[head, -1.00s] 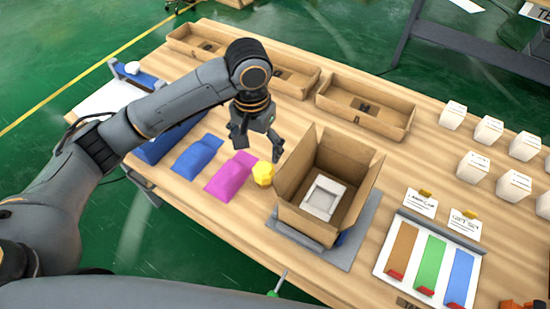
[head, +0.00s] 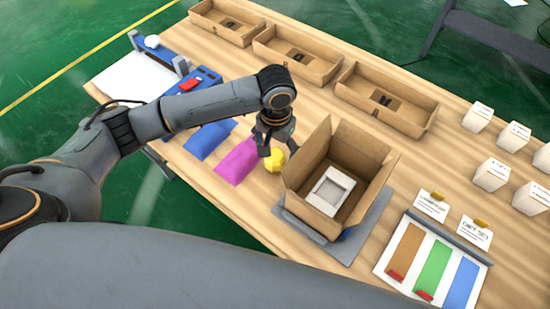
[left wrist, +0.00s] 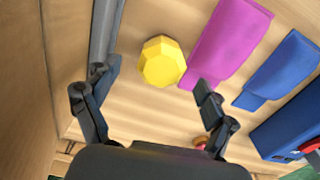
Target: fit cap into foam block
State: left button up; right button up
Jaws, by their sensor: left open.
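The yellow faceted cap (head: 274,160) stands on the wooden table between the magenta piece and the open cardboard box; it also shows in the left wrist view (left wrist: 161,62). The pale foam block (head: 332,191) lies on the floor of the cardboard box (head: 376,148) and has a recess in it. My left gripper (head: 270,150) is open above and beside the cap. In the left wrist view its fingers (left wrist: 150,85) are spread, with the cap beyond and between them, not gripped. My right gripper is not in view.
A magenta piece (head: 238,163) and a blue piece (head: 207,139) lie left of the cap. The box stands on a grey mat (head: 375,222), its wall close to the gripper. Shallow trays (head: 385,101) line the back. Several white boxes (head: 491,174) stand at right.

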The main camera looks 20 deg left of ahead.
aim_at(274, 155)
pick_arm(q)
jog(key=f, duration=0.3)
jog(key=shift+s+a+f, duration=0.2)
jog(key=shift+s+f, duration=0.05)
jog(key=shift+s, duration=0.1)
jog(key=shift+w+f, duration=0.1)
jog(key=shift+f, duration=0.15)
jog(key=shift+r, duration=0.1)
jog(key=c, duration=1.4)
